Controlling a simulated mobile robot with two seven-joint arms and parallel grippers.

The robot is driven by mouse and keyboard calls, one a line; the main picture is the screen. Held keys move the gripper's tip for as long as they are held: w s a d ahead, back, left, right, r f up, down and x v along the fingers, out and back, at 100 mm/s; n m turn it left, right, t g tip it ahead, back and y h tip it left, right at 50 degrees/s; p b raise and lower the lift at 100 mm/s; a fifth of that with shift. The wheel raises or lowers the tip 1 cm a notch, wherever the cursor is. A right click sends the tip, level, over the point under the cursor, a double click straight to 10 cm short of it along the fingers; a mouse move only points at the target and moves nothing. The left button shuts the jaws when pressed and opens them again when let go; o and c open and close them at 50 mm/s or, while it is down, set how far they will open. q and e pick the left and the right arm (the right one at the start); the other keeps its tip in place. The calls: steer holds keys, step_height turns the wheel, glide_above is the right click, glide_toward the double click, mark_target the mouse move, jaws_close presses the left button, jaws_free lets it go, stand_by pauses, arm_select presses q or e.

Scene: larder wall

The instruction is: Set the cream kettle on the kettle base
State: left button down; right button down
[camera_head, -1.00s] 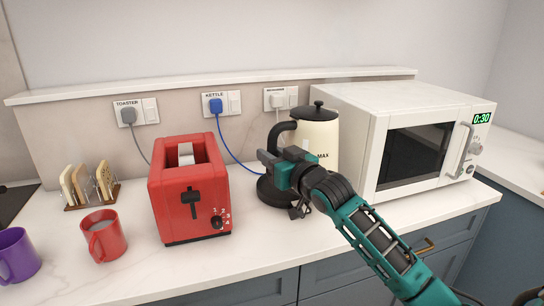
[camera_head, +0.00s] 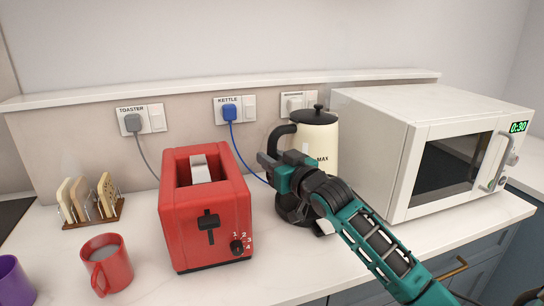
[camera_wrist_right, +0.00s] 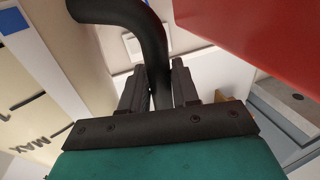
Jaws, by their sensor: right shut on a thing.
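The cream kettle (camera_head: 322,150) has a black lid, a black handle and a MAX mark; it looks upright in the head view. My right gripper (camera_head: 270,162) is shut on its handle, and the right wrist view shows the handle (camera_wrist_right: 152,45) between the two fingers (camera_wrist_right: 158,90). The cream body (camera_wrist_right: 30,120) fills the left of that view. The dark round kettle base (camera_head: 291,212) shows on the counter below my gripper, partly covered by it. My wrist hides the kettle's bottom, so I cannot tell whether it touches the base. My left gripper is not in view.
A red toaster (camera_head: 205,220) stands close left of the base. A white microwave (camera_head: 400,130) stands close on the right. A blue plug (camera_head: 229,113) and cord run to the base area. A toast rack (camera_head: 90,205) and a red mug (camera_head: 105,265) are farther left.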

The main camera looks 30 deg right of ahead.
steer(key=shift+f, duration=0.6)
step_height(320, 180, down, 3)
steer(key=b, duration=0.3)
steer(key=shift+r, duration=0.15)
steer(key=shift+d+r, duration=0.1)
stand_by(0.8)
steer(key=shift+p, duration=0.55)
steer(key=shift+f+b, duration=0.35)
steer(key=shift+f, duration=0.4)
stand_by(0.3)
